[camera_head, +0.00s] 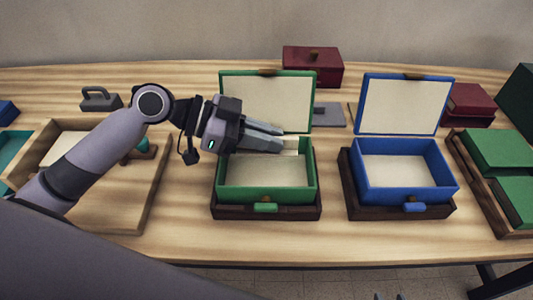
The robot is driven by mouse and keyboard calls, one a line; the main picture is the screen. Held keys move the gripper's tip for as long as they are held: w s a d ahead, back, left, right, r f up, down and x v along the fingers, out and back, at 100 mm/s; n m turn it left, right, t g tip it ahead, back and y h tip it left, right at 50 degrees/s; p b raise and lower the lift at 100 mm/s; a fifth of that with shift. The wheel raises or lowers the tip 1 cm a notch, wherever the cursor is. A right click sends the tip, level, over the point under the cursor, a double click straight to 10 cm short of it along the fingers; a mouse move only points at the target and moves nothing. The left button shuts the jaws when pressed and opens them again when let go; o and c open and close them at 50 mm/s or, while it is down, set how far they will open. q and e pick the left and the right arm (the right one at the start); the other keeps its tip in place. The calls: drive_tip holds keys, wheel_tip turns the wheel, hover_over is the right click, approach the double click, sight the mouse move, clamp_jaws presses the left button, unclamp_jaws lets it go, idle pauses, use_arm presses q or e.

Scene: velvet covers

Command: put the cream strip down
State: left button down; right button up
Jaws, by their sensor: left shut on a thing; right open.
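My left gripper (283,140) reaches in from the left over the back of the open green box (268,194). It is shut on the cream strip (291,146), which shows as a small pale piece at the fingertips, near the box's back right corner. Most of the strip is hidden by the fingers, and I cannot tell whether it touches the box. The green box has a pale lining and its lid (266,102) stands open behind. My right gripper (388,297) shows only as two fingertips, apart, at the bottom edge.
An open blue box (405,193) stands to the right on a dark base. Green blocks in a wooden tray (480,186) are at far right. Dark red boxes (313,66) (468,103) stand behind. A wooden tray (90,205) lies under my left arm. The table front is clear.

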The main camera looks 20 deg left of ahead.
use_arm(q)
drive_tip(key=shift+f, duration=2.35)
drive_tip(key=shift+f+b, duration=0.65)
drive_tip(key=shift+b, duration=0.2)
drive_tip(key=shift+r, duration=0.1)
drive_tip(key=c, duration=1.1)
unclamp_jaws()
